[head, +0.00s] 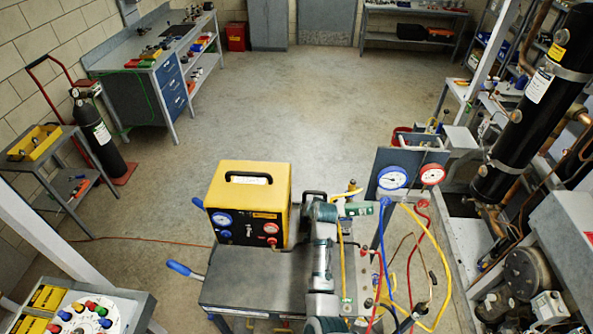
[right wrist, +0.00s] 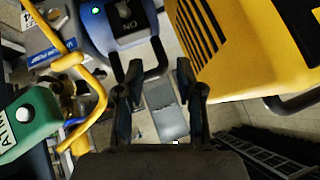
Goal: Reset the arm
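My right arm comes up from the bottom middle of the head view, over the grey cart top (head: 255,285). Its gripper (head: 314,199) is beside the right side of the yellow machine (head: 250,182), partly hidden by the arm's own links. In the right wrist view the two dark fingers of the right gripper (right wrist: 160,82) stand apart with nothing between them. A blue pump (right wrist: 122,25) with an ON switch lies beyond the fingers, and the yellow machine's vented side (right wrist: 245,45) is to the right. My left gripper is not in view.
A green block marked ATM (right wrist: 20,125) and a yellow hose (right wrist: 95,80) are close left of the right gripper. Gauges (head: 392,178) and coloured hoses stand right of the arm. The compressor rack (head: 520,110) is at right. Open floor (head: 300,110) lies behind the cart.

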